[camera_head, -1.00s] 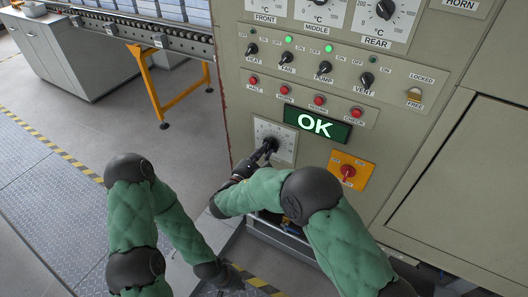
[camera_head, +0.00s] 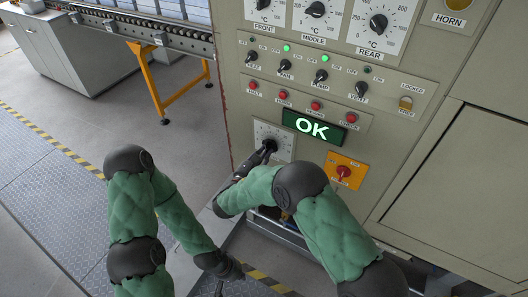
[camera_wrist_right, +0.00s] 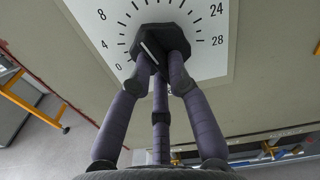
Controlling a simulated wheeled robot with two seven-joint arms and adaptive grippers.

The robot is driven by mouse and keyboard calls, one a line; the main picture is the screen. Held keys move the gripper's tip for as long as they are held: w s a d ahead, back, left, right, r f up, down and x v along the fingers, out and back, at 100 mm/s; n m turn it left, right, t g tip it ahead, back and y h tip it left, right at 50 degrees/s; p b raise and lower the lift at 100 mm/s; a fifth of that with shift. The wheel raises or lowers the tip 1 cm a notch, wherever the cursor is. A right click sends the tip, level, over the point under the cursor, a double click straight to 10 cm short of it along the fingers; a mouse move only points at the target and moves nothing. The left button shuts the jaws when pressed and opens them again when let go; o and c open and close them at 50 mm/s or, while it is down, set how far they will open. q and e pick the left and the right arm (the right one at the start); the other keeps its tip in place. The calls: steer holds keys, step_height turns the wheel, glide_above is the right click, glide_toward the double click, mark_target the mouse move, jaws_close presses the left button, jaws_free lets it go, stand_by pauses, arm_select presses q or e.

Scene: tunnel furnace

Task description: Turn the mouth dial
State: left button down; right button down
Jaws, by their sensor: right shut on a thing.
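The mouth dial is a dark faceted knob on a white scale plate (camera_head: 287,147), low on the panel, left of the orange switch. In the right wrist view the knob (camera_wrist_right: 152,36) carries a white line, and the plate shows numbers from 0 to 28. My right gripper (camera_head: 267,149) is shut on the knob; its fingers (camera_wrist_right: 160,72) press around it and hide part of its near side. My left gripper (camera_head: 232,270) hangs low, well away from the panel; its fingers are too small and dark to read.
Above the dial are a lit green OK display (camera_head: 312,126), several red buttons and a row of black switches. A red knob on an orange plate (camera_head: 345,172) is close to my right arm. A roller conveyor (camera_head: 130,28) stands at the back left. The floor between is clear.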

stand_by(0.3)
steer(key=c, duration=1.2)
jaws_free()
steer(key=shift+r, duration=0.1)
step_height(320, 180, up, 10)
steer(key=shift+f, duration=0.1)
